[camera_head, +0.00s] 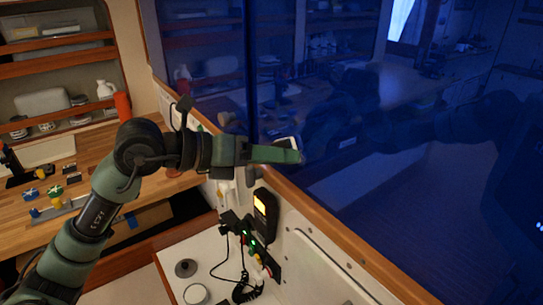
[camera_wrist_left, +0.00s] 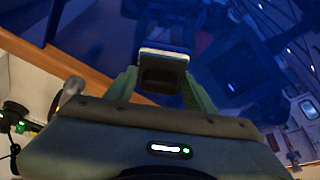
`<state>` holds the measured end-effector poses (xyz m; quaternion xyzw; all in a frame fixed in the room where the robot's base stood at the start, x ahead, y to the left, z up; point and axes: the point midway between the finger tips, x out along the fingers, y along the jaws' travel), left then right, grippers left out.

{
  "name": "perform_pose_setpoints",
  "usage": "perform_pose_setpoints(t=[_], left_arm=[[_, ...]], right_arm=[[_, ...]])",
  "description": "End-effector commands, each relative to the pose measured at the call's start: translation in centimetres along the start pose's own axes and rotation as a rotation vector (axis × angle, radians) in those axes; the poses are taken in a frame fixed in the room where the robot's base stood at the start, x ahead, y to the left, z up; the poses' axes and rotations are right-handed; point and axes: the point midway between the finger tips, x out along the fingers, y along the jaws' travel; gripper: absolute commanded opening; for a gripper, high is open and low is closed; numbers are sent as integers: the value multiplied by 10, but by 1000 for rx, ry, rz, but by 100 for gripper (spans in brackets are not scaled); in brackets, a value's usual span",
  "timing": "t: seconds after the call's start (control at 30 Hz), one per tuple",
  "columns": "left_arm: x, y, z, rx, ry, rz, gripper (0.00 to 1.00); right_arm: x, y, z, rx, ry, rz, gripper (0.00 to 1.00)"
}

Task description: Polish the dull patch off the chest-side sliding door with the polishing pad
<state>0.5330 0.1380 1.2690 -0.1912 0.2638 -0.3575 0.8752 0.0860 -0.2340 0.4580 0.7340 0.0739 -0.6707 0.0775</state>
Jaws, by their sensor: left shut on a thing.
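My left gripper (camera_head: 288,153) reaches in from the left, over the wooden rail, in front of the dark blue glass of the sliding door (camera_head: 400,180). It is shut on the polishing pad (camera_head: 287,142), mostly hidden behind the finger. In the left wrist view the pad (camera_wrist_left: 163,55) shows as a dark block with a pale face, between the two green fingers and facing the glass. I cannot tell whether it touches the glass. A dark upright frame (camera_head: 250,60) divides the glass panels. I cannot make out the dull patch among the reflections. My right gripper is not in view.
The wooden rail (camera_head: 345,245) runs along the glass foot. Below it hang a handset with a lit screen (camera_head: 265,205) and coiled cables. A white counter (camera_head: 215,245) holds round items. A wooden workbench (camera_head: 80,170) with tools and shelves stand at left.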

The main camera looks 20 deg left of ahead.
Motion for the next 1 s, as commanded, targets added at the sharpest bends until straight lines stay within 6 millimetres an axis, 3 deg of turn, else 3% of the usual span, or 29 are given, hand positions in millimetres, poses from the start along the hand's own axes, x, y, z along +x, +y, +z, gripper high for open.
perform_pose_setpoints(t=[0.23, 0.67, 1.0], left_arm=[[2, -4, -1, 0, 0, -1, 13], [8, -33, -18, 1, 0, -1, 13], [10, -28, -16, -1, -1, 2, 13]], right_arm=[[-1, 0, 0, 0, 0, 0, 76], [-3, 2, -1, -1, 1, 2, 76], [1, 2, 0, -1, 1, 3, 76]])
